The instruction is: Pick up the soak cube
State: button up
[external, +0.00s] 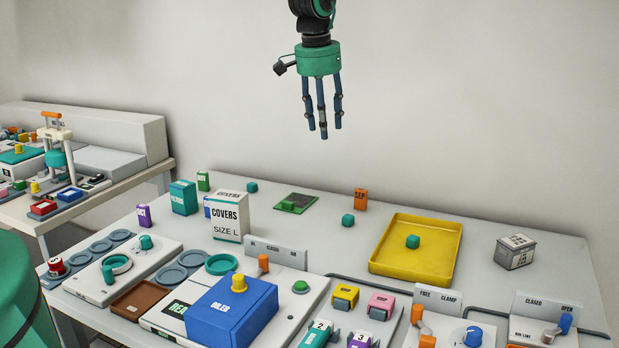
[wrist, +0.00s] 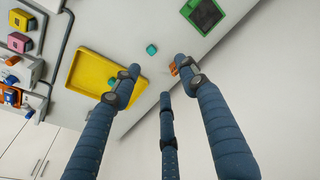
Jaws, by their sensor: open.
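My gripper (external: 322,132) hangs high above the table, three blue fingers spread, open and empty. In the wrist view, its fingers (wrist: 158,76) touch nothing.
A white COVERS box (external: 227,223) is left, a grey box (external: 515,252) right. A blue box (external: 232,308) and fixtures crowd the front.

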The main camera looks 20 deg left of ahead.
jog(key=w+d+f, duration=0.1)
jog(key=d+f, duration=0.1)
jog(key=f, duration=0.3)
jog(key=w+d+f+p, duration=0.1)
jog(key=d+f, duration=0.2)
jog(key=f, duration=0.2)
jog(key=shift+w+f+g, duration=0.3)
jog(key=shift+w+f, duration=0.1)
jog(key=shift+f, duration=0.1)
send_over(348, 216)
jog(key=shift+s+f, duration=0.2)
jog(key=shift+f, duration=3.95)
jog(key=shift+a+f, duration=0.1)
jog(key=shift+f, duration=1.15)
jog(key=shift+w+f, duration=0.15)
jog(key=shift+f, duration=1.2)
